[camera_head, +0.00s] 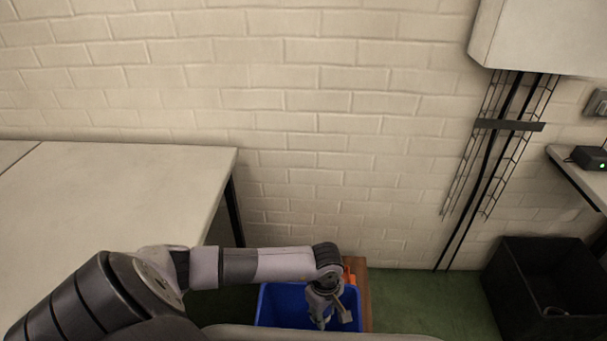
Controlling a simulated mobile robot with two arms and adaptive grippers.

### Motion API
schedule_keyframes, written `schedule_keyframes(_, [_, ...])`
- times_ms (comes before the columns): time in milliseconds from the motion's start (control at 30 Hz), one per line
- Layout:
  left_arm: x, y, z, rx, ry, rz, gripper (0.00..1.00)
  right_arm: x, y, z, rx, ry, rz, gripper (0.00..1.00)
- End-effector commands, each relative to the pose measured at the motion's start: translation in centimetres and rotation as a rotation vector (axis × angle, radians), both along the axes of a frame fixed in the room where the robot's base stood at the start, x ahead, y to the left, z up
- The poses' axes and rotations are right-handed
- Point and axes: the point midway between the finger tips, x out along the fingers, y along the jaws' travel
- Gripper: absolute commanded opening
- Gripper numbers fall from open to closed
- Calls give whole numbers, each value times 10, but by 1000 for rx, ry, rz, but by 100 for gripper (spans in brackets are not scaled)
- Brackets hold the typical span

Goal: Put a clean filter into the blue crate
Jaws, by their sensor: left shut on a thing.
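My left arm reaches in from the lower left, and my left gripper (326,311) points down over the crate's opening. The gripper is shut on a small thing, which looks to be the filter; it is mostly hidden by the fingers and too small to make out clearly. I cannot tell whether it touches the crate. My right gripper is not in view.
A pale table (110,190) fills the left side. A brown wooden edge (359,285) and something orange lie just behind and right of the crate. A black bin (515,290) stands on the green floor (425,300) at the right. A shelf holds a black device (588,157).

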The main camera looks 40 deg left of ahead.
Motion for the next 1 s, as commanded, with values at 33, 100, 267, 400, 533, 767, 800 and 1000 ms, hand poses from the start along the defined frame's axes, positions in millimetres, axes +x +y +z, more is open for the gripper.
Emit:
schedule_keyframes(33, [-1,13,-8,5,10,135,5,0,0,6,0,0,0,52])
schedule_keyframes(100, [-1,28,-20,11,15,305,5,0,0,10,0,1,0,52])
schedule_keyframes(267, [-5,54,-41,23,20,581,5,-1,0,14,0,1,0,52])
schedule_keyframes(400, [-8,64,-49,29,21,686,5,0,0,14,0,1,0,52])
schedule_keyframes(533, [-8,66,-56,30,20,707,5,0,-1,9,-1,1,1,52])
schedule_keyframes(767, [-8,64,-80,28,22,704,5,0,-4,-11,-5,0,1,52])
schedule_keyframes(800, [-9,64,-85,28,22,704,5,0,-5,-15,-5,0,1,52])
schedule_keyframes(1000, [-8,65,-106,30,21,703,5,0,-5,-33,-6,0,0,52])
